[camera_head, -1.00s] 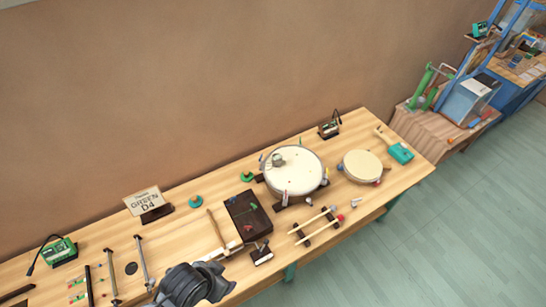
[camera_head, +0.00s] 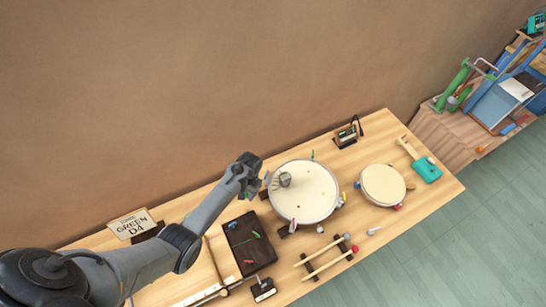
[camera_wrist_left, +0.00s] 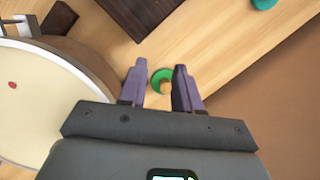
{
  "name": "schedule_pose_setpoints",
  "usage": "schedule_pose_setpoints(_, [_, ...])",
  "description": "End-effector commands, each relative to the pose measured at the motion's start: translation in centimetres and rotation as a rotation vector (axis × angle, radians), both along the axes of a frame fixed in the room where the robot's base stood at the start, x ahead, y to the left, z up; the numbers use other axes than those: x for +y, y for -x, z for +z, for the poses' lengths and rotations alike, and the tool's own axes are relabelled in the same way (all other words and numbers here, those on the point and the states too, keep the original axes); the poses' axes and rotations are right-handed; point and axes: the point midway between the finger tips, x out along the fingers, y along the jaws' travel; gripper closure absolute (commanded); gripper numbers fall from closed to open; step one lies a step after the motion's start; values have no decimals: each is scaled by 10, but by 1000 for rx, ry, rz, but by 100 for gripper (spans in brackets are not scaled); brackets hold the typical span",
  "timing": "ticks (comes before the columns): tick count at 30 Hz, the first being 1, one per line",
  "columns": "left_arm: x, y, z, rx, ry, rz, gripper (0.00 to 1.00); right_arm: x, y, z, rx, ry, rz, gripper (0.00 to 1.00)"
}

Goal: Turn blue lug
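The large drum (camera_head: 304,192) with a cream head stands on the bench, and part of it shows at the left of the left wrist view (camera_wrist_left: 35,95). Small coloured lugs sit around its rim. My left gripper (camera_head: 257,186) hangs at the drum's upper-left edge and hides part of that rim. In the wrist view its two purple fingers (camera_wrist_left: 160,75) are apart and empty, with a green ring-shaped piece beyond them. My right gripper is not in view.
A smaller drum (camera_head: 383,185) stands to the right. A dark tray (camera_head: 248,243) with small coloured pieces lies left of the large drum. Mallets rest on a rack (camera_head: 327,262) in front. A sign (camera_head: 132,224) and a small device (camera_head: 347,134) stand behind.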

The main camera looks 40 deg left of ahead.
Motion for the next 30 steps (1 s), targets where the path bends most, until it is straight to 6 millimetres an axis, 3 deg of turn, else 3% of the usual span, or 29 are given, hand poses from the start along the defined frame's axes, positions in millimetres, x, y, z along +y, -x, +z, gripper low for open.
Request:
schedule_pose_setpoints(1, [0, -27, 14, -31, 10, 9, 67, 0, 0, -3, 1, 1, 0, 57])
schedule_pose_setpoints(6, [2, -97, 70, -148, 19, 22, 67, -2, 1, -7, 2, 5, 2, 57])
schedule_pose_setpoints(12, [2, -128, 99, -207, 19, 21, 67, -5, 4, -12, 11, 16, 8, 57])
schedule_pose_setpoints(20, [2, -130, 87, -211, 18, 21, 67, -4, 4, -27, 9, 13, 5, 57])
schedule_pose_setpoints(30, [3, -130, 46, -211, 18, 21, 67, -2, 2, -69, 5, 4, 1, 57])
